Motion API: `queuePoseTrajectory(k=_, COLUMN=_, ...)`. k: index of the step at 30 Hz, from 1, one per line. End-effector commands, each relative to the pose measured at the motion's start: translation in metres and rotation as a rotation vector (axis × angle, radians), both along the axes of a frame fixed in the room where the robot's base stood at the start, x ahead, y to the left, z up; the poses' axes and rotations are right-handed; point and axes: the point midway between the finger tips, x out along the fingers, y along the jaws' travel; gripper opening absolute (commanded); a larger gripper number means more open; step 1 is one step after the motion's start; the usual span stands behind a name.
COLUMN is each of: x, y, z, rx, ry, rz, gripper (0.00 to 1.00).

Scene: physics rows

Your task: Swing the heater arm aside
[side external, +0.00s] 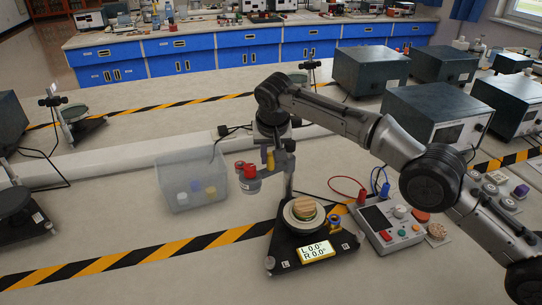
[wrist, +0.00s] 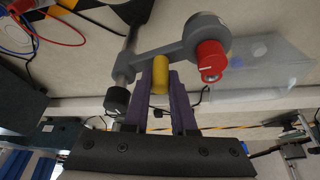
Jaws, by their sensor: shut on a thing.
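The heater arm is a grey bar (wrist: 172,52) running from a post to a round grey head (wrist: 206,28) with a red knob (wrist: 209,56). In the side view the red knob (side external: 248,171) hangs left of the post (side external: 290,182). My gripper (wrist: 160,78), with purple fingers, is shut on the yellow handle (wrist: 160,76) of the heater arm; the handle also shows in the side view (side external: 270,160). The head lies to the left of the black base (side external: 284,250), away from the round plate with a wood-coloured disc (side external: 304,207) on it.
A clear bin (side external: 175,192) with small coloured pieces stands close behind and left of the head. A control box (side external: 387,227) with red and blue leads sits right of the base. The bench in front, with striped tape (side external: 165,250), is free.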

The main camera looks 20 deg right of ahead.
Motion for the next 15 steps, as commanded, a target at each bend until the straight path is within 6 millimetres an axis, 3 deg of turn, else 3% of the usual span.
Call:
queuePoseTrajectory(k=8, x=0.0009, y=0.0006, z=0.0008, rx=0.005, ry=-0.004, rz=-0.001, gripper=0.0)
queuePoseTrajectory(k=9, x=0.0009, y=0.0006, z=0.0008, rx=0.005, ry=-0.004, rz=-0.001, gripper=0.28)
queuePoseTrajectory(k=13, x=0.0008, y=0.0004, z=0.0007, rx=0.004, ry=-0.003, rz=0.0, gripper=0.51)
queuePoseTrajectory(k=15, x=0.0007, y=0.0003, z=0.0006, rx=0.003, ry=-0.003, rz=0.0, gripper=0.54)
